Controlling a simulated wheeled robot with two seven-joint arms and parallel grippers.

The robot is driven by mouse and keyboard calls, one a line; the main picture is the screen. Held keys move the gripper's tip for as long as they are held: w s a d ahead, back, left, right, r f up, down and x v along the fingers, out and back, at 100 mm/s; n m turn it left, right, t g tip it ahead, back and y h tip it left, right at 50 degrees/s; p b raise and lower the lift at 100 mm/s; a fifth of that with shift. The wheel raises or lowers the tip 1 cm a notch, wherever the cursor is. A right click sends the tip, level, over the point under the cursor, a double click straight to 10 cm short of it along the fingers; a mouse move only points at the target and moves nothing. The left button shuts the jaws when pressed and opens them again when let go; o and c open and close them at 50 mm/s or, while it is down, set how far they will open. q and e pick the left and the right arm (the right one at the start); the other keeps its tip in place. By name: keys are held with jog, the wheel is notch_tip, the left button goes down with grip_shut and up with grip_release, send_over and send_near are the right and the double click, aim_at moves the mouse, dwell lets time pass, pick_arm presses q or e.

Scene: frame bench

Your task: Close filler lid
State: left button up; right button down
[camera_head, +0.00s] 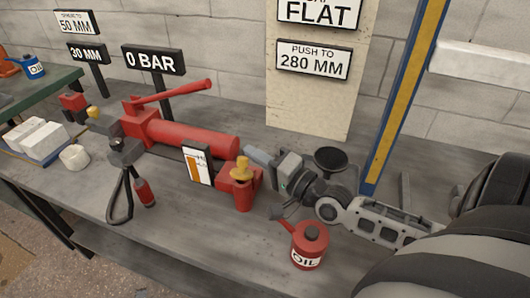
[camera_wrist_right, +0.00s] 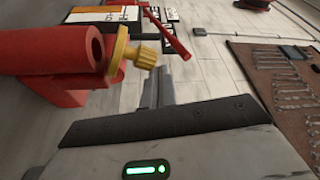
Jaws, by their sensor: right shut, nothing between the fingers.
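The red filler neck (camera_head: 243,192) stands at the right end of the red pump cylinder (camera_head: 190,138). The yellow filler lid (camera_head: 241,170) with its knob is at the top of the neck. In the right wrist view the lid (camera_wrist_right: 121,50) is a yellow disc at the mouth of the red neck (camera_wrist_right: 45,52), and a dark hole shows, so the lid does not fully cover it. My right gripper (camera_head: 256,155) is shut and empty, just behind and right of the lid; its fingers (camera_wrist_right: 158,88) are close to the knob without clearly touching it. My left gripper is out of view.
A red oil can (camera_head: 308,246) stands in front of my right arm. A black funnel-like dish (camera_head: 330,159) is behind my right wrist. A white gauge card (camera_head: 198,165) stands left of the neck. A red lever (camera_head: 172,91) rises over the cylinder. The front bench middle is clear.

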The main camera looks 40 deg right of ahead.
pick_arm(q)
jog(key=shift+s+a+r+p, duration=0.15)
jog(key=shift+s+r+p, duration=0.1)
jog(key=shift+p, duration=0.55)
pick_arm(e)
jog(key=shift+s+a+f, duration=0.25)
jog(key=shift+s+a, duration=0.3)
jog(key=shift+a, duration=0.3)
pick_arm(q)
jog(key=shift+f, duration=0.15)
pick_arm(e)
jog(key=shift+s+f, duration=0.15)
jog(key=shift+f, duration=0.1)
